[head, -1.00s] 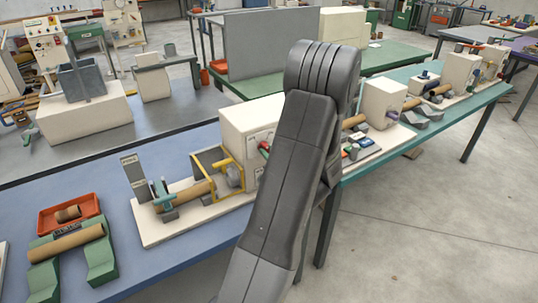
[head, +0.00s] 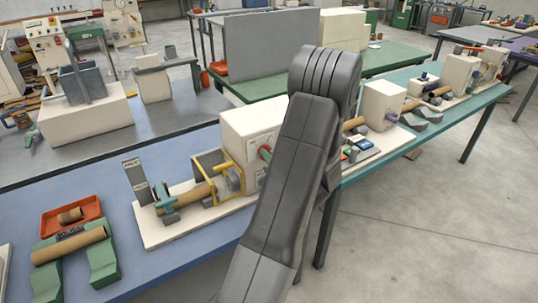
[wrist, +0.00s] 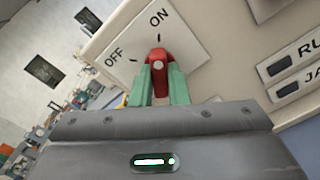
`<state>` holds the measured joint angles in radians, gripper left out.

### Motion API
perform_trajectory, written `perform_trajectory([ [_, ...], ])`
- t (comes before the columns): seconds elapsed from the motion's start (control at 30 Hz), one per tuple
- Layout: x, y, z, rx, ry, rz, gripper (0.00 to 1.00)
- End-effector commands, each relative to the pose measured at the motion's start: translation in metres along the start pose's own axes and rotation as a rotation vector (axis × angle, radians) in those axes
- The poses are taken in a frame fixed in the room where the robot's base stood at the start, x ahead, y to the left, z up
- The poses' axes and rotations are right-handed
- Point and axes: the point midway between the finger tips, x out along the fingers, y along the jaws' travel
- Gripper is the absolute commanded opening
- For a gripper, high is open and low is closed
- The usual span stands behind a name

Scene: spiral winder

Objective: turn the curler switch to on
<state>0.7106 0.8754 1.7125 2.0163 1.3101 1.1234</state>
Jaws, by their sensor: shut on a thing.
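The curler switch is a red knob (wrist: 158,62) on a pale square plate (wrist: 185,42) lettered OFF and ON. My gripper (wrist: 158,84) has two green fingers, shut on the knob from either side. In the wrist view the knob's top end points up, in line with the tick below ON. The OFF tick lies to its upper left. My gripper is mostly hidden there.
Dark labelled buttons (wrist: 298,58) sit right of the switch plate. In the head view a cardboard tube (head: 193,193) and yellow guard frame (head: 208,178) are left of the box. A red tray (head: 90,209) lies on the blue table (head: 140,273).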

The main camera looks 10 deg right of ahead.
Motion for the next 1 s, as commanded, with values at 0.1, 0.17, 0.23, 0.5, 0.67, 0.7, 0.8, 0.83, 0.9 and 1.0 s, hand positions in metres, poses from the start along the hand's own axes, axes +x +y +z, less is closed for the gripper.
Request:
perform_trajectory([
  [0.1, -0.0003, -0.0001, 0.0001, 0.042, 0.001, -0.001, 0.00],
  [0.17, -0.0003, -0.0002, 0.0000, 0.058, 0.001, -0.001, 0.00],
  [0.23, -0.0003, -0.0002, -0.0001, 0.070, 0.000, -0.001, 0.00],
  [0.5, -0.0002, -0.0004, -0.0003, 0.087, 0.000, -0.001, 0.00],
  [0.67, -0.0002, -0.0004, -0.0003, 0.087, 0.000, -0.001, 0.00],
  [0.7, -0.0003, -0.0004, -0.0003, 0.087, 0.000, -0.001, 0.00],
  [0.8, -0.0002, -0.0004, -0.0002, 0.086, 0.000, -0.001, 0.28],
  [0.83, -0.0002, -0.0004, -0.0002, 0.086, 0.000, -0.001, 0.34],
  [0.9, -0.0002, -0.0003, -0.0002, 0.086, 0.000, -0.001, 0.36],
  [1.0, -0.0002, -0.0002, -0.0001, 0.085, 0.000, 0.000, 0.36],
])
